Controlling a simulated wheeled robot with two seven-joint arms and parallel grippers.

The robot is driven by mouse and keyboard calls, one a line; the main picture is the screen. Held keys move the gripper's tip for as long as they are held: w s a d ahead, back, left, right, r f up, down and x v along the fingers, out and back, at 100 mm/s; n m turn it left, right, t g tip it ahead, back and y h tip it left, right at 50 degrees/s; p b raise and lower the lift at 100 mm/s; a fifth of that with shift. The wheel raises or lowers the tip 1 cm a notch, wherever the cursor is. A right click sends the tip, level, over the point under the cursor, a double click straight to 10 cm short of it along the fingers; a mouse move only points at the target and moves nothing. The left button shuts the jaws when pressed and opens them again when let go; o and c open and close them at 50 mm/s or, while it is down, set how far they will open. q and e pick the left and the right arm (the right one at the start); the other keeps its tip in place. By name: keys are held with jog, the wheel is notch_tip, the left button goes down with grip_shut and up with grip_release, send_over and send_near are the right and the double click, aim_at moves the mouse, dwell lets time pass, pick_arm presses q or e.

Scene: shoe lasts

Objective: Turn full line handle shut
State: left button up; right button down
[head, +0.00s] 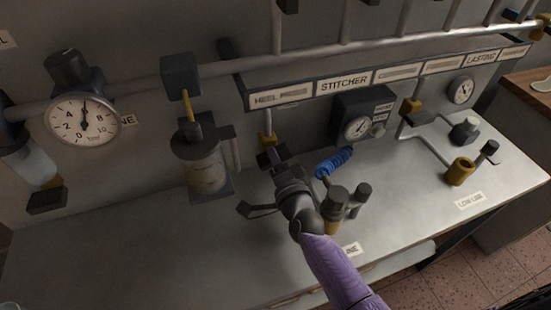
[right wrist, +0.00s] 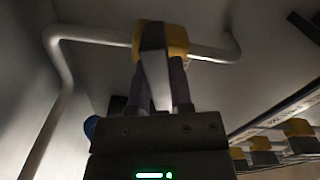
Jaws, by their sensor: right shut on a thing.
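In the right wrist view, a flat grey lever handle (right wrist: 153,64) stands out from a yellow valve body (right wrist: 178,40) on a pale pipe. My right gripper (right wrist: 160,85) is shut on this handle, with one finger on each side. In the head view, my right gripper (head: 272,157) reaches up to a small yellow valve (head: 267,142) below the left end of the label rail. The gripper hides most of the handle there. I cannot read a label naming this handle.
The bench's front left (head: 130,245) is clear.

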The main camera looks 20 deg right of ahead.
jog(key=shift+m, duration=1)
pick_arm(q)
jog(key=shift+s+a+f, duration=0.1)
jog(key=shift+a+f, duration=0.2)
jog(key=shift+a, duration=0.15)
pick_arm(e)
jog(key=shift+m, duration=0.8)
pick_arm(q)
jog(key=shift+d, duration=0.3)
pick_arm(e)
jog(key=c, duration=0.5)
grip_release()
pick_arm(q)
jog(key=shift+d, duration=0.15)
